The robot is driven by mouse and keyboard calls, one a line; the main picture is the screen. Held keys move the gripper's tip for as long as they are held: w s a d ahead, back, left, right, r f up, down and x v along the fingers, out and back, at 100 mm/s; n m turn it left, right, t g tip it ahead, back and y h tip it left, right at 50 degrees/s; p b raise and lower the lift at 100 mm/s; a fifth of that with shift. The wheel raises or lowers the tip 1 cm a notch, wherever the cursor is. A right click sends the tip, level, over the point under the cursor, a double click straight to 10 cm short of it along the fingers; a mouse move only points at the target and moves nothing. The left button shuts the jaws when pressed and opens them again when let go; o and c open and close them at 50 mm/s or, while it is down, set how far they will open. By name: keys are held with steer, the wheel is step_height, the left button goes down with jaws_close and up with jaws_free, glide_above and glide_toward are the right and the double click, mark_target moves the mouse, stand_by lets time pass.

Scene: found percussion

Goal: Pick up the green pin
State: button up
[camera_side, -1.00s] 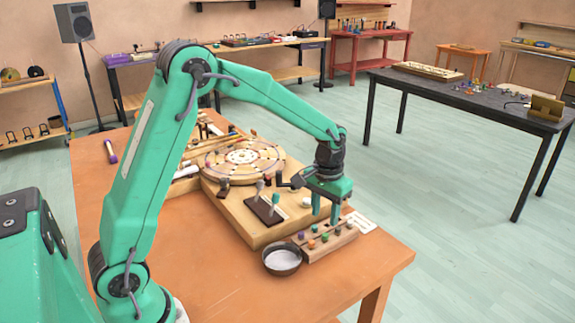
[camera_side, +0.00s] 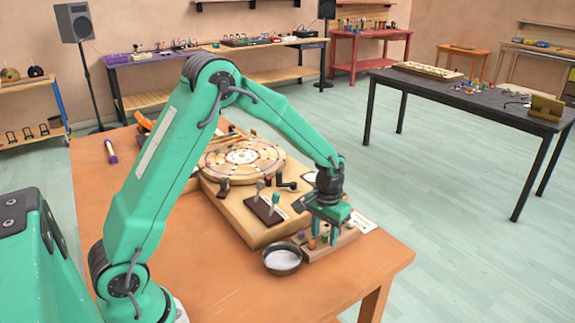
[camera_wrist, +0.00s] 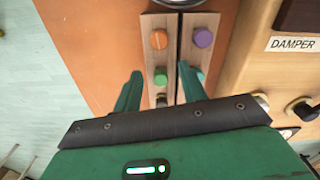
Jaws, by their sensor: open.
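The wooden pin rack (camera_side: 318,252) lies at the front right of the table, holding small coloured pins. In the wrist view, the green pin (camera_wrist: 161,75) stands in the rack (camera_wrist: 150,20) between the fingers of my gripper (camera_wrist: 160,85). Gaps show on both sides of it, so the fingers are apart from it. In the side view, my gripper (camera_side: 325,233) is open and low over the rack, with its fingers partly covering the pins there. An orange pin (camera_wrist: 158,39) and a purple pin (camera_wrist: 203,38) stand just beyond the green one.
A round metal bowl (camera_side: 282,259) stands beside the rack's left end. A wooden box with a round wheel (camera_side: 241,157) and levers lies behind the rack. A white label reading DAMPER (camera_wrist: 293,44) is on the box. The table's front left area is clear.

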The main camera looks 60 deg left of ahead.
steer(key=shift+f, duration=0.1)
stand_by(0.4)
jaws_close()
steer(key=shift+r, duration=0.2)
steer(key=shift+r, duration=0.6)
steer(key=r, duration=0.1)
steer(key=d+r, duration=0.1)
steer(key=r, duration=0.1)
steer(key=shift+s+r, duration=0.1)
steer(key=shift+s, duration=0.1)
steer(key=s+d+r, duration=0.5)
steer(key=d+r, duration=0.1)
steer(key=d, duration=0.3)
steer(key=shift+s, duration=0.25)
steer(key=shift+w+r, duration=0.1)
steer(key=shift+r, duration=0.05)
